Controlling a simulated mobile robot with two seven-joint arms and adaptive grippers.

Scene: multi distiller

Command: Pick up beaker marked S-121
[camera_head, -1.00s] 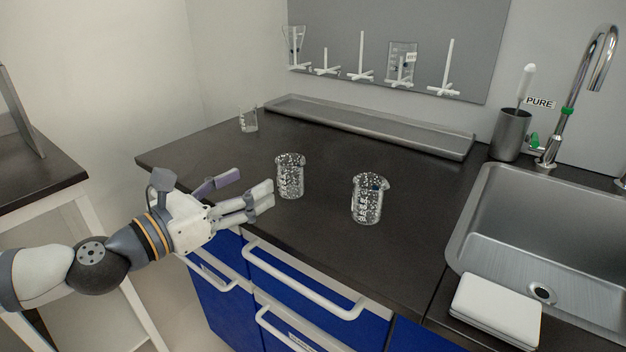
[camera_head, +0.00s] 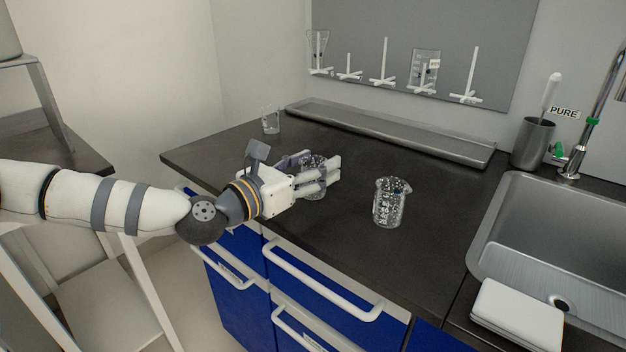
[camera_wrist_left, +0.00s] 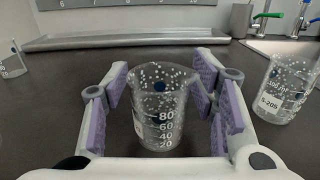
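A clear glass beaker (camera_wrist_left: 160,108) with white graduation marks stands upright on the dark bench, between the fingers of my left gripper (camera_head: 322,168). In the left wrist view the purple pads are on either side of the beaker, open, with a visible gap at the left. In the head view the fingers partly hide this beaker. A second beaker (camera_head: 389,205) stands to the right; in the left wrist view this beaker (camera_wrist_left: 284,88) has a label reading S-205. The label S-121 is not readable anywhere. My right gripper is not in view.
A small beaker (camera_head: 271,122) stands at the back left of the bench. A metal trough (camera_head: 390,132) runs along the back, under a pegboard with glassware. At the right are a sink (camera_head: 540,240) and a white folded item (camera_head: 518,314).

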